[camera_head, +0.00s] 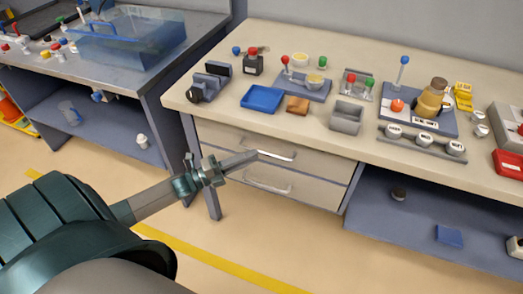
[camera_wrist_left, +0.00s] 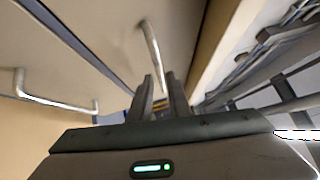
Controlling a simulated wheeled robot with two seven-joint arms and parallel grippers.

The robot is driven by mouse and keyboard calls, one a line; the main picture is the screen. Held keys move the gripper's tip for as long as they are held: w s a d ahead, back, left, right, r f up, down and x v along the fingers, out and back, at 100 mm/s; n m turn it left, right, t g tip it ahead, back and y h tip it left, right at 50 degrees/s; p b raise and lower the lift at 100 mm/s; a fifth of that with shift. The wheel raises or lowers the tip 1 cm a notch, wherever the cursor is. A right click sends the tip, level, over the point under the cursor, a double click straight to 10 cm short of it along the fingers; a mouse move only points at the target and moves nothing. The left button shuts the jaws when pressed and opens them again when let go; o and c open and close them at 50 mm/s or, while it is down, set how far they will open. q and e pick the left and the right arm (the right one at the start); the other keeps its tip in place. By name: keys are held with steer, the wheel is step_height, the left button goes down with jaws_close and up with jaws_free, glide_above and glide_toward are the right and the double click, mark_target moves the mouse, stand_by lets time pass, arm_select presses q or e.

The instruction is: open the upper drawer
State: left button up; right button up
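The upper drawer (camera_head: 231,141) is a pale front under the workbench top and looks closed. Its silver bar handle (camera_head: 279,156) runs across its middle. My left gripper (camera_head: 256,153) reaches in from the left, with its fingertips overlapping the handle's left end. In the left wrist view, the bar of the handle (camera_wrist_left: 152,48) runs down to the narrow gap between the two fingers (camera_wrist_left: 160,80). I cannot tell whether the fingers grip it or only stand around it. My right gripper is not in view.
The lower drawer (camera_head: 310,190) with its own handle (camera_head: 268,187) is just below. The workbench (camera_head: 225,113) holds a blue tray (camera_head: 262,98), a grey bin (camera_head: 346,117) and several small parts. An open shelf (camera_head: 415,222) lies right of the drawers. The floor in front is clear.

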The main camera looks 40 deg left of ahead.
mark_target(262, 153)
arm_select(q)
steer(key=shift+p+x, duration=0.3)
steer(key=shift+x, duration=2.1)
steer(key=shift+c, duration=0.3)
jaws_close()
